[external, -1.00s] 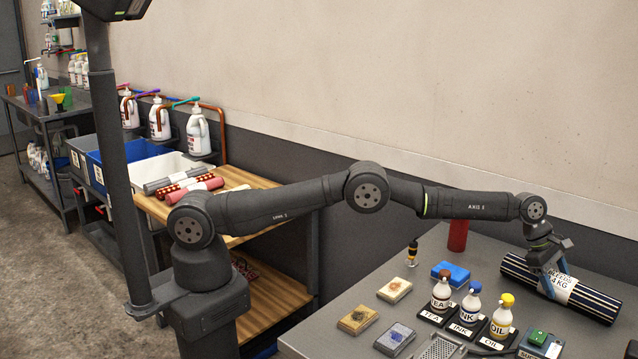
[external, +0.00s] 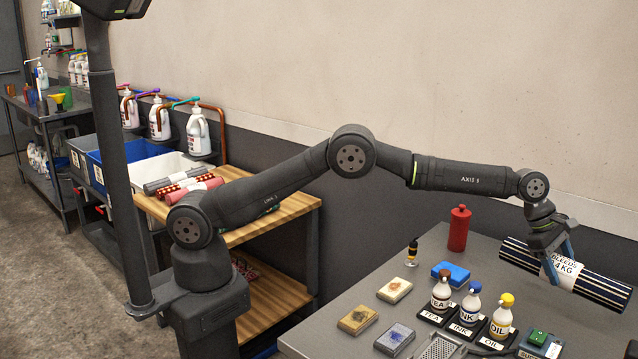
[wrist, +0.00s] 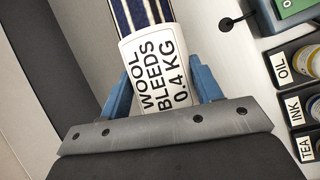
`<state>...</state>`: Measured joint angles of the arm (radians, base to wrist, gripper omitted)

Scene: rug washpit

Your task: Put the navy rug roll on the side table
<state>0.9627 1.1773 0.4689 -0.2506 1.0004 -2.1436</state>
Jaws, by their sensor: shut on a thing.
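The navy rug roll (external: 605,290) is dark blue with pale stripes and wears a white paper band around its middle. My gripper (external: 556,266) is shut on this roll at the band, and the roll appears held above the right part of the grey worktable (external: 340,335). In the wrist view the roll (wrist: 138,14) lies between my blue fingers (wrist: 160,92), and its band reads "WOOL BLEEDS 0.4 KG". A wooden-topped side table (external: 262,208) stands left of the worktable, partly behind my arm, with several red and grey rolls (external: 184,184) on its top.
Labelled bottles (external: 470,306), small fabric swatches (external: 396,288), a blue block (external: 450,271), a red bottle (external: 459,230) and a dropper bottle (external: 412,252) stand on the worktable. The side table's right part is bare. Bins (external: 115,160) stand beyond it.

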